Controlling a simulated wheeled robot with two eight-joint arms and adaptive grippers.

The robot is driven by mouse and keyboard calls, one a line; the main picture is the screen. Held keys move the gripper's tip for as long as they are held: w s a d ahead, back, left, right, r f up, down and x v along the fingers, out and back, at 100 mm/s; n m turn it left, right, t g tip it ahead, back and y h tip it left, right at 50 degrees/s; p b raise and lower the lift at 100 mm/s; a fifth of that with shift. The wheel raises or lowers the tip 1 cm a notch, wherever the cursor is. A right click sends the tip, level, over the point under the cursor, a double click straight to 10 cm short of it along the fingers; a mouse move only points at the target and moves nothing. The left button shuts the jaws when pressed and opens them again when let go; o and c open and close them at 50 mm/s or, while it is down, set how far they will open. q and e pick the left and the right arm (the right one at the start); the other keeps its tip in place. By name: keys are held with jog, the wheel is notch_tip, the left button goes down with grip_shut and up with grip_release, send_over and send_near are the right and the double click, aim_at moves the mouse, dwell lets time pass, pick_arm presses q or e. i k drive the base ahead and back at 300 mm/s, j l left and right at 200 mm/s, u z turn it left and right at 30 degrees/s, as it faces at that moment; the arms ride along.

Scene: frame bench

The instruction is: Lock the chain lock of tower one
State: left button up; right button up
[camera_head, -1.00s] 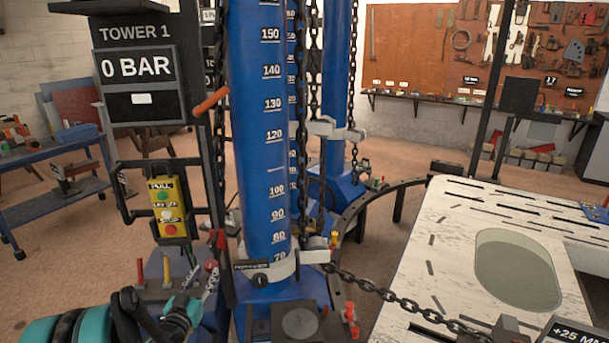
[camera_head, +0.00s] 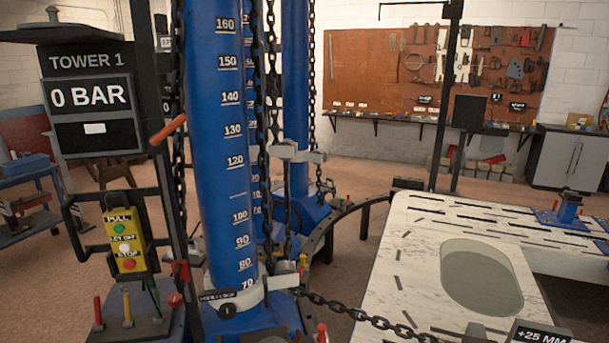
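Tower one is the blue column (camera_head: 215,150) with a white height scale, beside the black "TOWER 1" sign and its "0 BAR" display (camera_head: 88,97). A pale collar (camera_head: 250,296) with a small black label (camera_head: 217,296) goes around its lower part. Other chains (camera_head: 271,90) hang beside the column. I cannot tell whether the chain lock is locked. Neither of my grippers is in view.
A yellow button box (camera_head: 125,243) hangs left of the tower, with an orange handle (camera_head: 168,130) above. Small levers (camera_head: 127,308) stand at lower left. The white perforated bench (camera_head: 400,270) with an oval hole fills the right. Open floor lies behind.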

aim_at(155, 139)
jog(key=z, duration=1)
jog(key=u, duration=1.8)
